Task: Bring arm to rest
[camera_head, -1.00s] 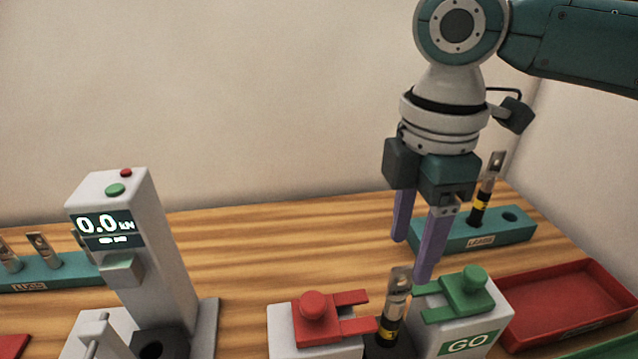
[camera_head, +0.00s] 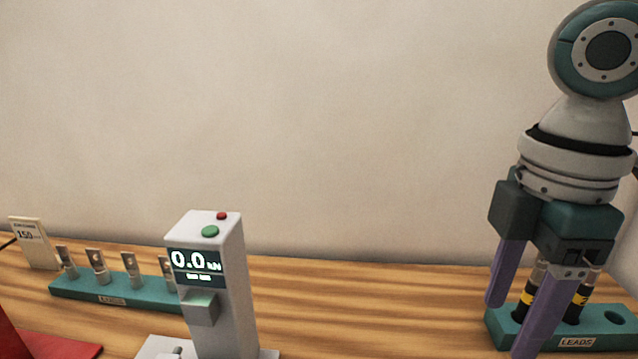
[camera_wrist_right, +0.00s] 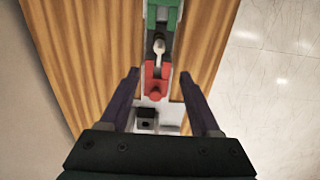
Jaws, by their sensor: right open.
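My right gripper (camera_head: 510,328) hangs down at the right of the head view. Its two purple fingers are apart with nothing between them, and they partly hide the teal LEADS rack (camera_head: 577,342) and its leads. The wrist view also shows the open fingers (camera_wrist_right: 159,78). My left gripper is not in view.
A grey press (camera_head: 215,270) reading 0.0 kN stands left of centre. Behind it to the left is a teal rack of lugs (camera_head: 115,287), with a 150 card (camera_head: 35,243) beyond. Bare wooden table (camera_head: 370,300) lies between the press and the LEADS rack.

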